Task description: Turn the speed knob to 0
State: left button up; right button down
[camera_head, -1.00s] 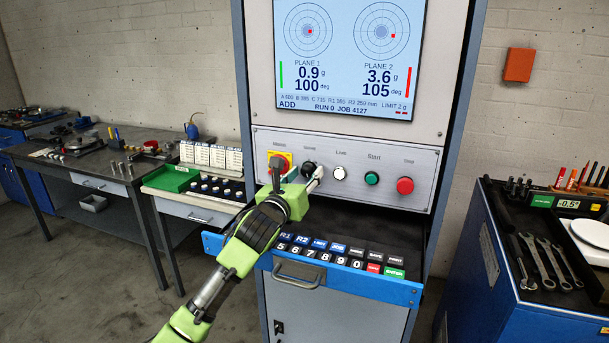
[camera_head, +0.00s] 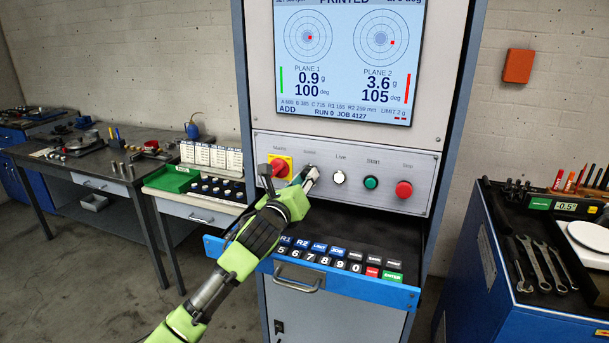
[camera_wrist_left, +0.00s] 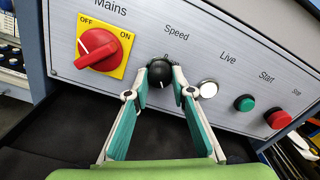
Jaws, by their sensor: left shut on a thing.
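The speed knob (camera_wrist_left: 160,73) is small, round and black, on the grey panel under the label "Speed". A white mark shows near its lower edge in the left wrist view. The printing just above it is only partly readable. My left gripper (camera_wrist_left: 160,80) is shut on the knob, with one finger on each side. In the head view my left gripper (camera_head: 308,176) is at the panel between the red mains switch (camera_head: 280,168) and the Live lamp (camera_head: 339,177), and it hides the knob. My right gripper is not in view.
The mains switch (camera_wrist_left: 97,50) is close left of the fingers. The green Start button (camera_head: 371,182) and red Stop button (camera_head: 404,189) are to the right. An open keypad drawer (camera_head: 350,284) juts out below. The screen (camera_head: 348,60) is above.

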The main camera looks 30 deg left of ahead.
pick_arm(q)
jog(key=shift+r+n+p, duration=0.15)
jog(key=shift+n+p, duration=3.95)
jog(key=shift+n, duration=9.3)
jog(key=o, duration=1.1)
notch_tip(320, 180, up, 10)
